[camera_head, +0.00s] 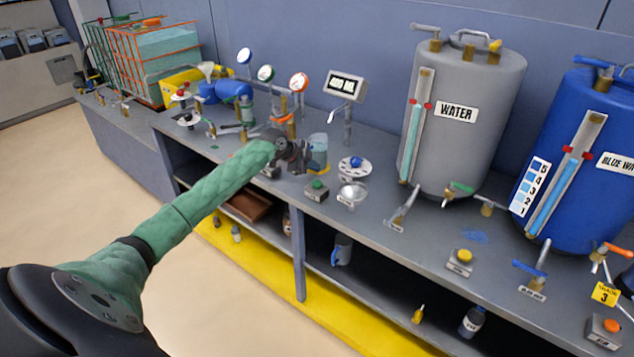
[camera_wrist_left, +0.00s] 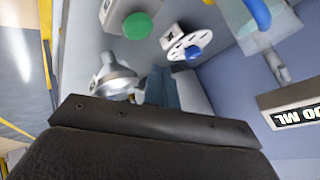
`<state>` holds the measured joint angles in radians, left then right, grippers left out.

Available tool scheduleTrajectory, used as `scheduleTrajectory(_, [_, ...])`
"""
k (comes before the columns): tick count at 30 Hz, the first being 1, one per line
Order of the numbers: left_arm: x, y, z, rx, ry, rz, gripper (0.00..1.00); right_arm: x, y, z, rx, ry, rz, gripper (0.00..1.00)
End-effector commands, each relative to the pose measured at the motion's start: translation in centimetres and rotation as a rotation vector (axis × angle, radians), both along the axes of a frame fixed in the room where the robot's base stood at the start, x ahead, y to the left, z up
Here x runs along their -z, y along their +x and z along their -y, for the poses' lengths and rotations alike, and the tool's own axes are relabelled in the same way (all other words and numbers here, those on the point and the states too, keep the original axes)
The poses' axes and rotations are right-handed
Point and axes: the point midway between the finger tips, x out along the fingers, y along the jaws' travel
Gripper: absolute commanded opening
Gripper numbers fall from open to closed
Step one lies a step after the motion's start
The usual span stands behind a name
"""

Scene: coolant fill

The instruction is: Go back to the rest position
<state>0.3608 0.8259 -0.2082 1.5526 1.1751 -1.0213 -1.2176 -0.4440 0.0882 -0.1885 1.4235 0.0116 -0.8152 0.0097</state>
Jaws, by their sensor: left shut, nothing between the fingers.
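My left arm in its green sleeve reaches in from the left of the head view. My left gripper (camera_head: 296,155) is over the front part of the grey bench (camera_head: 375,215), beside a clear container (camera_head: 319,150). In the left wrist view its fingers (camera_wrist_left: 162,88) are shut with nothing between them. A metal funnel-like piece (camera_wrist_left: 113,80) shows just left of the fingertips there, and I cannot tell whether they touch. My right gripper is in neither view.
A green-button box (camera_head: 317,188), a blue-knob dial (camera_head: 355,165) and a display on a post (camera_head: 346,85) stand near the gripper. A grey WATER tank (camera_head: 470,130) and a blue tank (camera_head: 570,180) stand right. Crates (camera_head: 155,60) are at far left. Open floor lies in front.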

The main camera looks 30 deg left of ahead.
Motion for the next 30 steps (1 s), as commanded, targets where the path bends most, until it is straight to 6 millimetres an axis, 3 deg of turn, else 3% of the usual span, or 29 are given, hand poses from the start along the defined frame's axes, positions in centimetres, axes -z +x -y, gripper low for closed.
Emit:
scheduleTrajectory(6, [-1.5, 0.0, 0.1, 0.001, 0.001, -0.001, 0.00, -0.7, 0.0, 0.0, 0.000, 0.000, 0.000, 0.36])
scheduleTrajectory(22, [-1.4, -0.1, 0.1, 0.001, 0.000, -0.002, 0.00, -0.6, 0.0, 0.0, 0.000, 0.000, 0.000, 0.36])
scheduleTrajectory(26, [0.3, -1.0, 1.8, 0.002, -0.005, -0.028, 0.00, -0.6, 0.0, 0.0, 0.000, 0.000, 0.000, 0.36])
scheduleTrajectory(30, [4.6, -4.0, 6.5, -0.004, -0.016, -0.097, 0.00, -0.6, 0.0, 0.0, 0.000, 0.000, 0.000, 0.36])
